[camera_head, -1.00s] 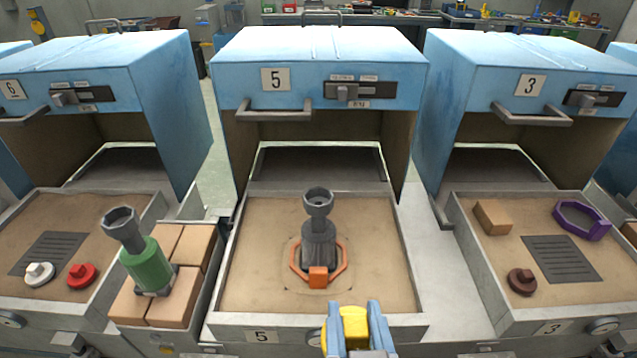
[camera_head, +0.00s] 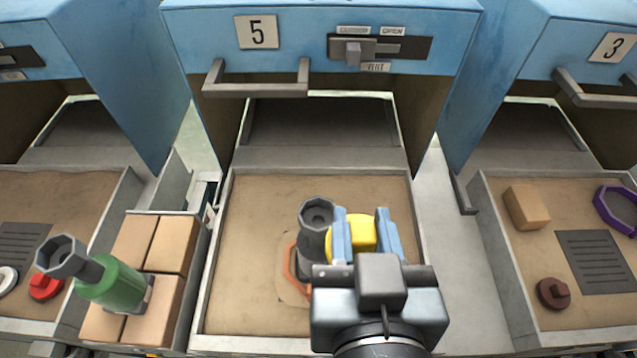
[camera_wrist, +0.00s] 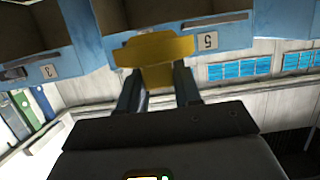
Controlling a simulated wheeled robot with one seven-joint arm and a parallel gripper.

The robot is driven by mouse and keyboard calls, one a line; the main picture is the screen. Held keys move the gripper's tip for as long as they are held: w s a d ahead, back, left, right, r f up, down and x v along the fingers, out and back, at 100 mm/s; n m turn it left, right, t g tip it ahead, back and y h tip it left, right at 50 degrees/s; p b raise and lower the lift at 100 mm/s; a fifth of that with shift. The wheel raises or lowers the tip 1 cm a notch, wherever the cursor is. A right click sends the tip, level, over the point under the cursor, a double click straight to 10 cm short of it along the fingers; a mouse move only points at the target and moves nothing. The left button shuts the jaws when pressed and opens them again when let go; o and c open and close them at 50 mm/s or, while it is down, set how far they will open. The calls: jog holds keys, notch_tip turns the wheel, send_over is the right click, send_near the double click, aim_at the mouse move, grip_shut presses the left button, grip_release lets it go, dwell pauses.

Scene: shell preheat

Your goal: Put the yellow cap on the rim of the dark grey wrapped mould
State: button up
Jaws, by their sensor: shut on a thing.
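My gripper (camera_head: 362,238) has blue fingers shut on the yellow cap (camera_head: 361,233). The cap also shows between the fingers in the wrist view (camera_wrist: 155,55). The dark grey wrapped mould (camera_head: 313,255) stands upright on the sandy tray of furnace 5, its flared octagonal rim (camera_head: 318,213) facing up. In the head view the cap is just right of the mould's rim; its exact height and gap from the rim are hard to tell. An orange ring (camera_head: 291,268) lies around the mould's base. My gripper and wrist hide the ring's right part and the mould's lower right.
Furnace 5's hood (camera_head: 320,40) and its handle (camera_head: 257,88) stand behind the tray. At right, another tray holds a tan block (camera_head: 527,207), a brown cap (camera_head: 553,293) and a purple ring (camera_head: 618,210).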

jog(key=shift+w+a+f+b, duration=0.6)
jog(key=shift+w+a+f, duration=0.1)
jog(key=shift+w+f, duration=1.15)
jog(key=shift+w+a+f+b, duration=0.65)
jog(key=shift+w+f, duration=1.15)
jog(key=shift+w+a+f+b, duration=0.6)
jog(key=shift+w+a+f, duration=0.1)
jog(key=shift+w+f, duration=1.15)
jog(key=shift+f, duration=0.1)
jog(key=o, duration=1)
jog(key=b+v, duration=0.2)
jog(key=v, duration=1)
jog(key=shift+d+r, duration=0.1)
jog(key=shift+r, duration=0.1)
